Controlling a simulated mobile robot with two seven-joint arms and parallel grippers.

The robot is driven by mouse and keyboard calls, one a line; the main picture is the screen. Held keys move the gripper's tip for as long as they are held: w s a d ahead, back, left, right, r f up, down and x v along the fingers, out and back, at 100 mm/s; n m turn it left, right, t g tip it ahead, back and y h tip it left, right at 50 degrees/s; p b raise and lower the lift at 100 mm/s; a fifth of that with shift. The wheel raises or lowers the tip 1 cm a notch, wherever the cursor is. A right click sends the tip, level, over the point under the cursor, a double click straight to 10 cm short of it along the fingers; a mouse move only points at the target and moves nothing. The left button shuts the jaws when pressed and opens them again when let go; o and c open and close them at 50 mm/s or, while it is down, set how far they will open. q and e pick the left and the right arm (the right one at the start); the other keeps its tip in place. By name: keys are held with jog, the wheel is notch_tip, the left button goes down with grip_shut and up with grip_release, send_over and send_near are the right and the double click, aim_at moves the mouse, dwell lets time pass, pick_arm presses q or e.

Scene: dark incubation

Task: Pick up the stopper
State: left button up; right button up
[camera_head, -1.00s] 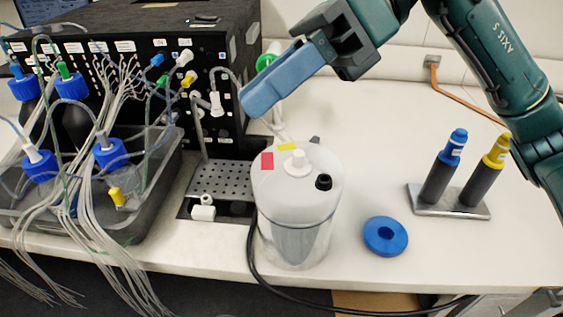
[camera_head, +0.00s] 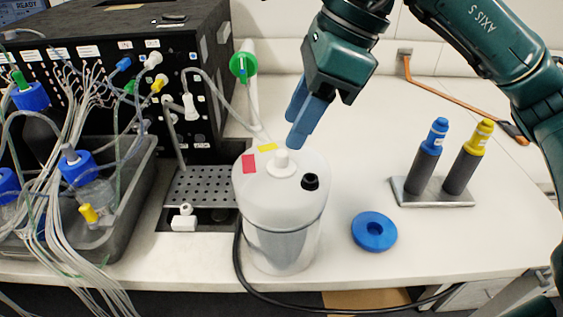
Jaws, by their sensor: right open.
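A round white translucent vessel (camera_head: 282,225) stands upright near the front of the bench. A small black stopper (camera_head: 310,182) sits on the right side of its lid, and a white stopper-like knob (camera_head: 283,163) stands at the lid's middle. I cannot tell which of these the task names. My right gripper (camera_head: 295,130) has blue fingers and is open and empty. It points down above the back of the lid, apart from both. My left gripper is not in view.
A blue ring (camera_head: 374,232) lies right of the vessel. A metal holder (camera_head: 440,197) with blue-capped and yellow-capped cylinders stands farther right. A black box (camera_head: 115,85) with many tubes and a grey tray (camera_head: 140,190) of bottles fill the left. A black cable runs along the bench front.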

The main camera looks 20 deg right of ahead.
aim_at(283, 152)
jog(key=x, duration=0.4)
jog(key=shift+s+a+f+p, duration=0.2)
jog(key=shift+f+p, duration=0.1)
jog(key=shift+f, duration=0.1)
jog(key=shift+c, duration=0.5)
grip_shut()
